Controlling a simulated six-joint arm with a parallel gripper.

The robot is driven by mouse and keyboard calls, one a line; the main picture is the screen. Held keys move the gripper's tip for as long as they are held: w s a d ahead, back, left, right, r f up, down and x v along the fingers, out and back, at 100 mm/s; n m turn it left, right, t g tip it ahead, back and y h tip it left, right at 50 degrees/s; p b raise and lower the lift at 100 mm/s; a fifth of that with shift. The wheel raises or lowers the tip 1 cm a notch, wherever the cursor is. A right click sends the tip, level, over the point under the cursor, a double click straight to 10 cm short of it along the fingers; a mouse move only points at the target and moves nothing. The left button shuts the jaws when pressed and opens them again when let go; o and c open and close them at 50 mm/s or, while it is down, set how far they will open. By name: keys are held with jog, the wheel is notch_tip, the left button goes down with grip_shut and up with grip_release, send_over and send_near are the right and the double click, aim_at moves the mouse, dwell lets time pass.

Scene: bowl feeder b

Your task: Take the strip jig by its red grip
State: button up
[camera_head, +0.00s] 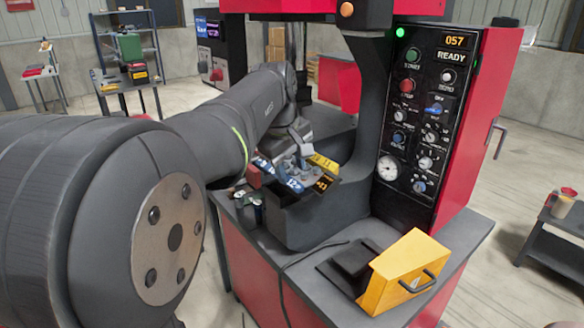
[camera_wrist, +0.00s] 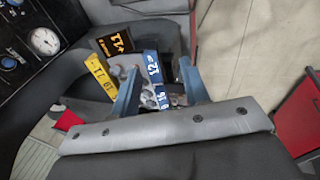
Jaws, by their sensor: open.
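A cluster of numbered strips stands on the machine's ledge. It has a yellow strip (camera_head: 323,162), blue strips (camera_head: 292,184) and a dark plate with yellow digits (camera_head: 325,182). A red block (camera_head: 254,175), which looks like the red grip, sits at its left end in the head view. The wrist view shows the yellow strip (camera_wrist: 101,76), a blue strip (camera_wrist: 152,66) and the dark plate (camera_wrist: 115,42). My gripper (camera_wrist: 160,85) is open over the cluster, its fingers either side of the blue strip. I cannot tell whether they touch anything. A small red patch (camera_wrist: 68,120) lies at left.
A control panel (camera_head: 420,120) rises right of the cluster. A yellow box with a handle (camera_head: 405,272) stands at the front of the grey bench top (camera_head: 455,240). Small cans (camera_head: 248,208) stand left of the cluster. A black cable crosses the bench.

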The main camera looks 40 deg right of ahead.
jog(key=a+f+t+y, duration=0.4)
jog(key=f+t, duration=0.1)
jog(key=w+t, duration=0.2)
jog(key=w, duration=0.3)
jog(key=w+d+f+t, duration=0.1)
jog(key=w+t, duration=0.2)
jog(key=w, duration=0.2)
jog(key=w+m+t, duration=0.1)
jog(key=w+t, duration=0.2)
jog(key=w, duration=0.2)
jog(key=shift+d+f+h, duration=0.35)
jog(key=shift+f+h, duration=0.05)
jog(key=shift+r, duration=0.1)
grip_shut()
